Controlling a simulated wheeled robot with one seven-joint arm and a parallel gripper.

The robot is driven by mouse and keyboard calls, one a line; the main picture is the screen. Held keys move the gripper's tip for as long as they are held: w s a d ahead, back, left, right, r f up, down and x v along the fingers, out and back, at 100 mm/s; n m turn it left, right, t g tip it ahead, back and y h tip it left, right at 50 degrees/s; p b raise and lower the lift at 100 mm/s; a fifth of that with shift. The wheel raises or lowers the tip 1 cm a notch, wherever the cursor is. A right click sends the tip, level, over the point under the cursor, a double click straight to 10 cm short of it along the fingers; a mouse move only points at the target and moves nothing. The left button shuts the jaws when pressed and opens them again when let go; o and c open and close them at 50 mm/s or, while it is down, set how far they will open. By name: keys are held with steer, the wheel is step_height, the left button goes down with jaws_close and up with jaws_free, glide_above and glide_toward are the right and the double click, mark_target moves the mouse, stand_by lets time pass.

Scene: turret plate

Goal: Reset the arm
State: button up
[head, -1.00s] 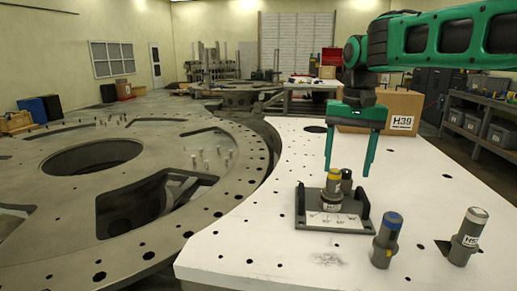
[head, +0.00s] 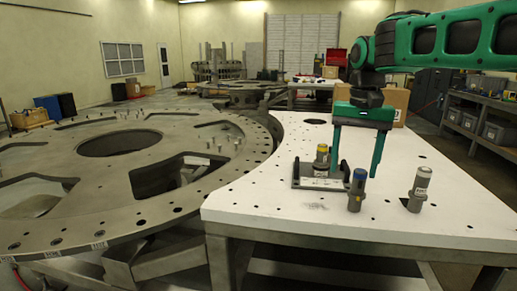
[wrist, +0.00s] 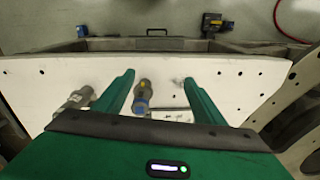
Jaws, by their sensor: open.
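My green gripper (head: 354,174) is open and empty above the white table plate (head: 260,195). It also shows open in the wrist view (wrist: 159,77). In the head view, its fingers appear between the dark fixture and the cylinders. A blue-topped grey cylinder (head: 357,192) stands upright in front of the fingers, and it shows between them in the wrist view (wrist: 141,101). A white-topped cylinder (head: 418,192) stands to the right. A yellow-topped cylinder (head: 321,158) stands at the dark fixture (head: 304,182); the left finger partly overlaps the fixture.
A large round turret plate (head: 100,185) with openings and pegs lies to the left. A cardboard box (head: 396,102) stands behind my gripper. A shelf with bins (head: 482,120) is at the far right. The plate's front left is clear.

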steer(key=s+d+f+m, duration=0.1)
steer(key=s+d+f, duration=0.2)
steer(key=s+d, duration=0.35)
steer(key=s+d+f+m, duration=0.1)
steer(key=s+d+f, duration=0.3)
steer(key=s+d, duration=0.25)
steer(key=s+d+f, duration=0.2)
steer(key=s+f, duration=0.3)
steer(key=s, duration=0.4)
steer(key=s+d+f, duration=0.2)
steer(key=s+f, duration=0.3)
steer(key=s, duration=0.3)
steer(key=shift+s+d+f+m, duration=0.25)
steer(key=shift+s+m, duration=0.05)
steer(key=shift+s, duration=0.1)
steer(key=shift+w+f+g, duration=0.2)
steer(key=shift+w+g, duration=0.1)
steer(key=shift+w, duration=0.35)
steer(key=shift+c, duration=0.4)
